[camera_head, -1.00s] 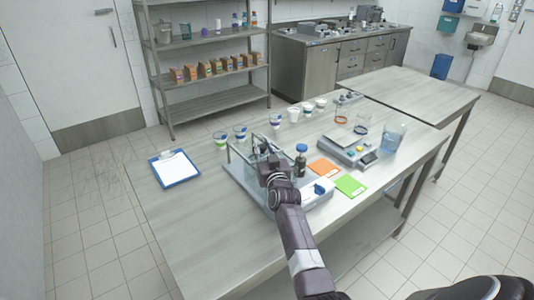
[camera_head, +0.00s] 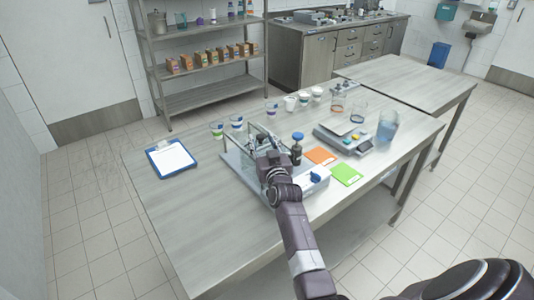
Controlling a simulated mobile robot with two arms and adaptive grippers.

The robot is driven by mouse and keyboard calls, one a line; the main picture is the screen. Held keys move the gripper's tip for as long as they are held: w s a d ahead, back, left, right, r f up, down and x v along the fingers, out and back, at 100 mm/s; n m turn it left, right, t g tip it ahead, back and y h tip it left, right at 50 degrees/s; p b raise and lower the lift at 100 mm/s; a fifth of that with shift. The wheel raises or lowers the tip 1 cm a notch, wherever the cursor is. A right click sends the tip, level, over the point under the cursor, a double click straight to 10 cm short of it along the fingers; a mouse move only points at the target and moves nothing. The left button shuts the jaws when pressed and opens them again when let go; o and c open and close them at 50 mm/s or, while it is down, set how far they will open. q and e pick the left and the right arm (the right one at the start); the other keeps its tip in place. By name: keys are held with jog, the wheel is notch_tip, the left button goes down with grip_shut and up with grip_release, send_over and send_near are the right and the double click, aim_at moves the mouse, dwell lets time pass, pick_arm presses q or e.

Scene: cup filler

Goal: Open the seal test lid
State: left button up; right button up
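The seal tester (camera_head: 231,158) stands on the near table, a pale base with a clear, metal-edged chamber. Its lid looks clear and is mostly hidden behind my arm, so I cannot tell whether it is open or shut. My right gripper (camera_head: 259,143) is at the chamber, reaching in from the front. Its fingers are small and partly hidden by my wrist, so I cannot tell whether they are open or hold the lid. A blue-topped dark post (camera_head: 297,146) stands just right of the gripper. My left gripper is not in view.
A clipboard (camera_head: 171,159) lies to the left. Small cups (camera_head: 236,122) stand behind the tester. Orange (camera_head: 320,155) and green (camera_head: 346,174) cards, a scale (camera_head: 345,140) and a beaker (camera_head: 387,127) are to the right. The table's front left is clear.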

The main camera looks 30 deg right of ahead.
jog(key=v, duration=0.9)
jog(key=shift+s+a, duration=0.1)
